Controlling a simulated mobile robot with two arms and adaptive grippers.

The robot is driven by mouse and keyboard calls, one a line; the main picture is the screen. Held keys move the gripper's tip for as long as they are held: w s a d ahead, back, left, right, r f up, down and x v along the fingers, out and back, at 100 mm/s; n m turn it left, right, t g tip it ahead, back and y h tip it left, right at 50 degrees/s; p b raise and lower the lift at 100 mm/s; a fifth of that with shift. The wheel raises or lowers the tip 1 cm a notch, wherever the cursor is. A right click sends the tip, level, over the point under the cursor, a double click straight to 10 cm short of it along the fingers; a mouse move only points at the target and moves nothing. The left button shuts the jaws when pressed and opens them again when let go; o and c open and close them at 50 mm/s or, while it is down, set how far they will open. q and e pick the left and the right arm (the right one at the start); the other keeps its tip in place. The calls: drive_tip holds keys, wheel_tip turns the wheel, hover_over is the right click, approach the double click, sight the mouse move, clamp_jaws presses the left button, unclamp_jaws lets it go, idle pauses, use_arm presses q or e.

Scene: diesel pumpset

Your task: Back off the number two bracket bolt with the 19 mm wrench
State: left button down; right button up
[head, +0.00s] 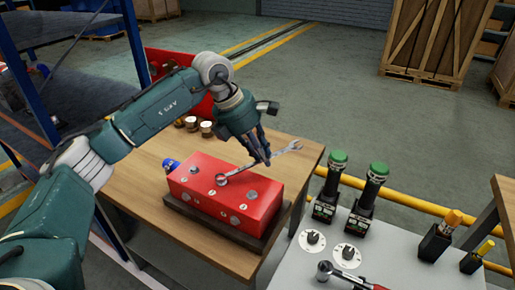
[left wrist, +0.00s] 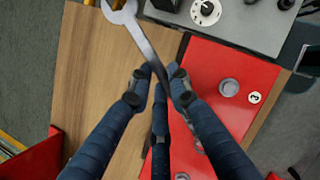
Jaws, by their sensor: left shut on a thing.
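My left gripper (head: 264,160) is shut on the shaft of a steel wrench (head: 285,150), above the red block (head: 262,203) on the wooden table. The wrench's open end points right, past the block. Its ring end is at a bolt (head: 221,179) on the block's top; I cannot tell whether it is seated around the head. A bolt (left wrist: 228,88) marked 3 shows there. The number two mark is not readable. My right gripper is not in view.
A grey panel (head: 300,258) in front holds two green-topped handles (head: 328,185) (head: 371,185), two dials and a red-handled ratchet (head: 345,278). A blue item (head: 172,166) and several brass-coloured parts (head: 191,124) lie behind the block. Blue shelving (head: 50,100) stands at left.

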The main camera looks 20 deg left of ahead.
use_arm(q)
drive_tip(key=shift+s+d+m, duration=0.2)
drive_tip(key=shift+d+m, duration=0.05)
drive_tip(key=shift+m, duration=0.05)
drive_tip(key=shift+f, duration=0.2)
drive_tip(key=shift+f+b, duration=0.4)
idle(0.3)
drive_tip(key=w+a+n+t+y+b, duration=0.1)
drive_tip(key=w+a+n+y, duration=0.2)
drive_tip(key=a+n, duration=0.5)
drive_tip(key=shift+w+a+f+n+t, duration=0.2)
drive_tip(key=shift+w+n+t, duration=0.1)
drive_tip(key=shift+n, duration=0.4)
